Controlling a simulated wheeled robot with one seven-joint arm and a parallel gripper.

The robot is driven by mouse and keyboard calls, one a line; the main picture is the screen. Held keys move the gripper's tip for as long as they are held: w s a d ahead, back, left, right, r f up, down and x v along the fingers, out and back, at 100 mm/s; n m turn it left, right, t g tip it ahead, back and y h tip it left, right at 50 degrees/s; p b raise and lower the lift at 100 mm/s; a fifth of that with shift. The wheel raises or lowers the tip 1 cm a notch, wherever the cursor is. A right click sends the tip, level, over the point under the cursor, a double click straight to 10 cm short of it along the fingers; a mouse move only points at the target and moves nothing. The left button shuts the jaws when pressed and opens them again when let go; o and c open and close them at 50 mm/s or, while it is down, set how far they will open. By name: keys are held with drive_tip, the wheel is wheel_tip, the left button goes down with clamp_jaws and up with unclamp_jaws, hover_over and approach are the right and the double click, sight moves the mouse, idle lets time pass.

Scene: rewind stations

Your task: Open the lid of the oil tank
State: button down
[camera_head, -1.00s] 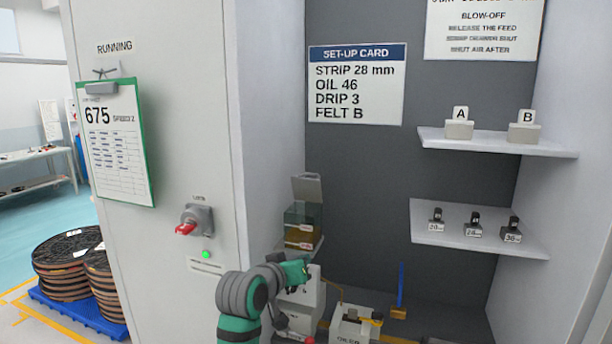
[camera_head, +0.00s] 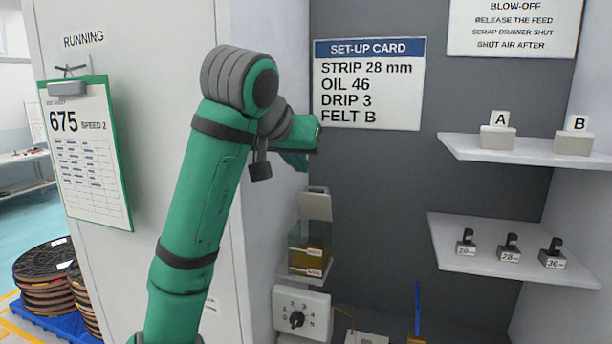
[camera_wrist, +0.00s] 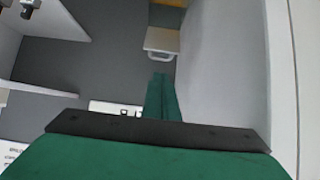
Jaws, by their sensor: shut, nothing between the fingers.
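The oil tank (camera_head: 309,248) is a clear box with amber oil on a small bracket at the cabinet's left inner wall. Its pale grey lid (camera_head: 315,205) stands raised, near upright, at the back of the tank. In the wrist view the lid (camera_wrist: 162,40) shows as a grey panel with a bar along its edge, just beyond my fingertips. My gripper (camera_wrist: 161,76) is shut and empty. In the head view my gripper (camera_head: 297,160) is partly hidden behind my arm, above the lid and apart from it.
A dial box (camera_head: 302,312) sits below the tank. The set-up card (camera_head: 368,85) hangs on the back wall. Shelves with felt blocks (camera_head: 497,140) and small labelled parts (camera_head: 508,250) are at right. A blue upright piece (camera_head: 417,308) stands below. The middle is open.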

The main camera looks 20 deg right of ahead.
sight(317, 187)
drive_tip(key=x, duration=1.3)
drive_tip(key=shift+w+d+f, duration=0.15)
drive_tip(key=shift+w+f, duration=0.05)
drive_tip(key=shift+w, duration=0.05)
drive_tip(key=shift+w+d, duration=0.45)
drive_tip(key=shift+w, duration=0.2)
drive_tip(key=shift+w+d, duration=0.45)
drive_tip(key=shift+w, duration=0.15)
